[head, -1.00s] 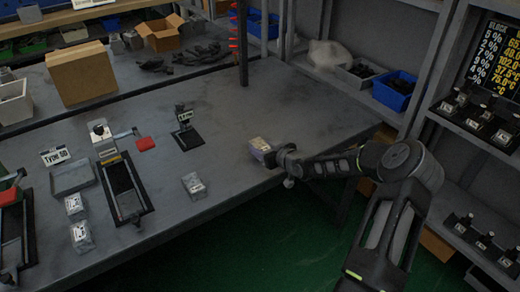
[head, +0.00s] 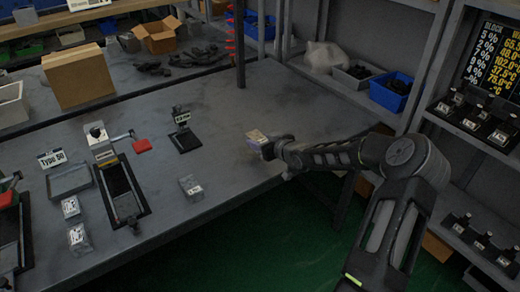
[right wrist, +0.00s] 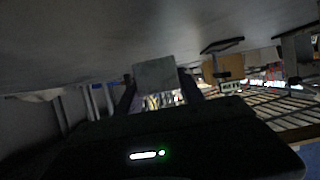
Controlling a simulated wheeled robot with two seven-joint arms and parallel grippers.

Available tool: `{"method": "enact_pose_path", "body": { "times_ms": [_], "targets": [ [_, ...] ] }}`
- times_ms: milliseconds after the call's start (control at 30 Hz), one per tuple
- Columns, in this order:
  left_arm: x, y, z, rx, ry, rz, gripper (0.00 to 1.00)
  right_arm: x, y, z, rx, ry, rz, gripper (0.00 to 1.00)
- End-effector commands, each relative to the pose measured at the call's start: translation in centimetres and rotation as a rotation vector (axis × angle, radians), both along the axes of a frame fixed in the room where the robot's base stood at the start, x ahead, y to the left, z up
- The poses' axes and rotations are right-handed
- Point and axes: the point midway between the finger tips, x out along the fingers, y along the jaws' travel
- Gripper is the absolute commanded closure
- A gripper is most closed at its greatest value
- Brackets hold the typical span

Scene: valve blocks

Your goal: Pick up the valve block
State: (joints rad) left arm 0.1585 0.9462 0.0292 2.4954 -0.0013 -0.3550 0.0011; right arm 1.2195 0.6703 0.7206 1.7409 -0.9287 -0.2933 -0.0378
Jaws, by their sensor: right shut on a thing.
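My right gripper (head: 266,149) is shut on a pale grey valve block (head: 256,136) near the right end of the table. In the right wrist view the block (right wrist: 155,74) shows as a grey face between the two dark fingers (right wrist: 159,91). From the head view I cannot tell how far it is above the table top. Another valve block (head: 190,187) stands free on the table to the left. Two more blocks, an upper one (head: 70,207) and a lower one (head: 78,239), stand farther left. My left gripper is not in view.
A black fixture (head: 122,190) with a red-handled lever stands at the table's left, beside a grey tray (head: 70,180) labelled Type 50. A small black stand (head: 184,135) is behind the free block. Shelving (head: 470,140) rises at right. The table's right half is mostly clear.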

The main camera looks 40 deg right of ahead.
Motion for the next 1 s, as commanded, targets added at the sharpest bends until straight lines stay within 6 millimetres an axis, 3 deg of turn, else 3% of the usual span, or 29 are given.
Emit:
{"method": "enact_pose_path", "body": {
  "times_ms": [100, 300, 1000],
  "targets": [
    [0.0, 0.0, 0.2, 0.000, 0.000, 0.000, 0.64, 0.0, -0.1, 2.8, -0.004, -0.005, -0.001, 1.00],
    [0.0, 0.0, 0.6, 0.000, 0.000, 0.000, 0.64, 0.0, 0.0, 5.6, -0.003, -0.003, 0.000, 1.00],
    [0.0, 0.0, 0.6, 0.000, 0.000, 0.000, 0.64, 0.0, 0.0, 6.1, -0.001, -0.003, 0.000, 1.00]
  ]
}}
